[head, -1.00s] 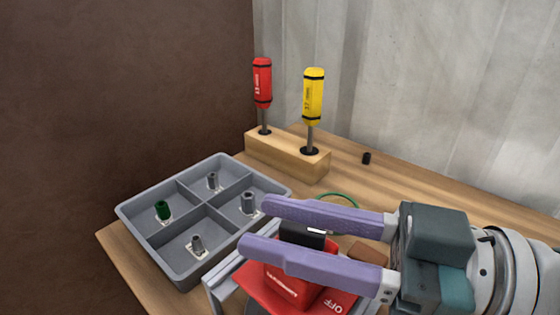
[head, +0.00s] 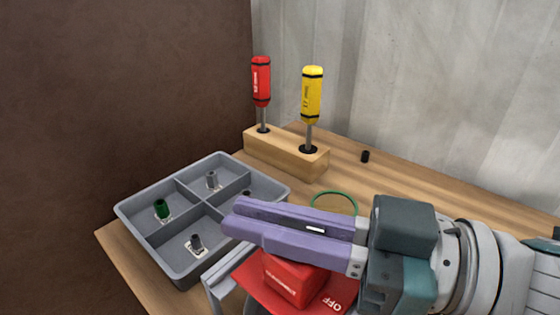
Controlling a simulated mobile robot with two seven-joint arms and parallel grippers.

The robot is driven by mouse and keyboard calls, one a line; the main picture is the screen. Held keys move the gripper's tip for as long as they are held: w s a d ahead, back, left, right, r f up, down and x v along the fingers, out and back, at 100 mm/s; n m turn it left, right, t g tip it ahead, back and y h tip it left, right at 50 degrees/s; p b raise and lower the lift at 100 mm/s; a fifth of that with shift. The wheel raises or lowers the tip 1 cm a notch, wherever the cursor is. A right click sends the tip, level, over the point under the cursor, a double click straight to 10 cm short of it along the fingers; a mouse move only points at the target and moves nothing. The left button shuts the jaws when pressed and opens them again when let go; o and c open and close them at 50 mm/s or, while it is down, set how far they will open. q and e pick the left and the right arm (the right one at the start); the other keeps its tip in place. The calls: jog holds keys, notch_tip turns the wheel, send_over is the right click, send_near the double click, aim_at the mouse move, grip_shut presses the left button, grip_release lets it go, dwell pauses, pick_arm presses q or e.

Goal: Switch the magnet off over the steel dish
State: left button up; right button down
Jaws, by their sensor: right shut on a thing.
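The red magnet (head: 291,279) is a block with white lettering on a red plate marked OFF (head: 334,304), at the bottom centre of the head view. In the head view my right gripper (head: 232,222) reaches in from the right with long purple fingers over the block. It is shut on the magnet's black switch, which the fingers now almost wholly hide; only a white mark shows between them. I cannot pick out the steel dish for certain. My left gripper is not in view.
A grey four-part tray (head: 150,238) with small sockets stands at left. A wooden block (head: 285,155) behind holds a red screwdriver (head: 261,82) and a yellow screwdriver (head: 312,95). A green ring (head: 335,192) and a small black piece (head: 365,156) lie on the table.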

dwell(0.3)
jog(key=shift+r+m+t+h+p, duration=0.3)
jog(key=shift+m+t+p, duration=0.4)
jog(key=shift+t+p, duration=0.3)
jog(key=shift+w+m+t+p, duration=0.15)
jog(key=shift+m+t+p, duration=0.15)
jog(key=shift+m+t, duration=0.25)
jog(key=shift+w+d+f+m+t+h+p, duration=0.1)
jog(key=shift+m+t+h+p, duration=0.1)
jog(key=shift+m+t+h, duration=0.35)
jog(key=shift+w+m+t+h+p, duration=0.1)
jog(key=shift+m+t+h+p, duration=0.1)
jog(key=shift+t+h, duration=0.3)
jog(key=shift+w+d+f+m+t+h, duration=0.1)
jog(key=shift+m+t+h, duration=0.1)
jog(key=shift+t, duration=0.15)
jog(key=shift+w+d+f+m+t+h, duration=0.1)
jog(key=shift+m+t, duration=0.1)
jog(key=shift+t, duration=0.15)
jog(key=c, duration=0.9)
grip_release()
